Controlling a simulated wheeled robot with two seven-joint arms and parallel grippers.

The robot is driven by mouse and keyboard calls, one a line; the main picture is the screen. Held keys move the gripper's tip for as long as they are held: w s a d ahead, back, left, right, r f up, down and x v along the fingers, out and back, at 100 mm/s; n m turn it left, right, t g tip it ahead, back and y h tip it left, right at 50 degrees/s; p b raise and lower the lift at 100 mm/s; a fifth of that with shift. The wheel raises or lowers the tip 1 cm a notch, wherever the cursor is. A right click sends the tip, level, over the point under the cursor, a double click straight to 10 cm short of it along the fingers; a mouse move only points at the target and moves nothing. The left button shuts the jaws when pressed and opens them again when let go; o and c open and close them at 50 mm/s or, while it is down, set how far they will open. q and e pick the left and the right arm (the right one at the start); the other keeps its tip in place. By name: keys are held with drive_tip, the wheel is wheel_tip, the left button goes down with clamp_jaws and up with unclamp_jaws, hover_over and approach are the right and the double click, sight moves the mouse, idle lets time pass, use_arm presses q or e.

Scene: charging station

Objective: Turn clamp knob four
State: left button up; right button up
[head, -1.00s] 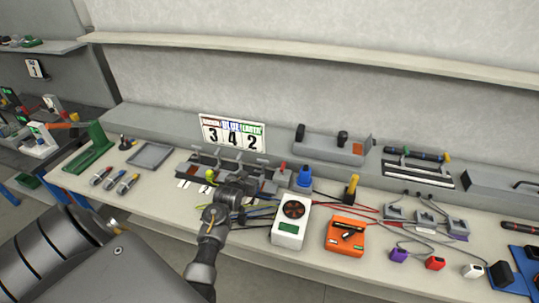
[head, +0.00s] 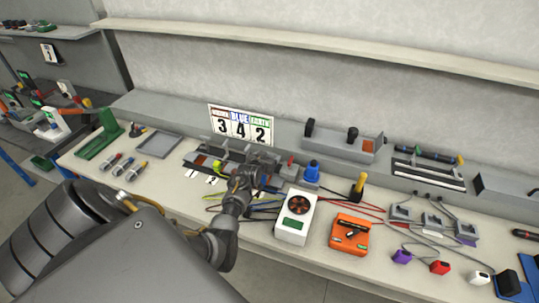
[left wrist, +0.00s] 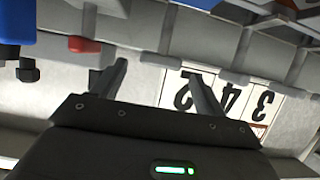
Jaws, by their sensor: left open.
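The grey clamp fixture (head: 222,157) stands on the bench below the number sign, with grey levers or knobs along its back. White labels 1 and 2 (head: 211,180) lie at its front left; labels further right are hidden by my arm. My left gripper (head: 252,178) is over the right part of the fixture. In the left wrist view the open, empty fingers (left wrist: 160,82) point toward a row of grey knob-like blocks (left wrist: 157,58), with the sign upside down behind. I cannot tell which is knob four, nor whether a finger touches one. My right gripper is not in view.
The sign (head: 240,125) reads 3 4 2. Right of the fixture are a blue knob (head: 311,171), a white meter (head: 296,217) and an orange box (head: 349,235), with loose wires around. A grey tray (head: 159,146) and a green bracket (head: 101,138) stand left.

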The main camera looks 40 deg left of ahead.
use_arm(q)
drive_tip(key=shift+x, duration=1.25)
drive_tip(key=shift+c, duration=0.2)
drive_tip(key=c, duration=0.9)
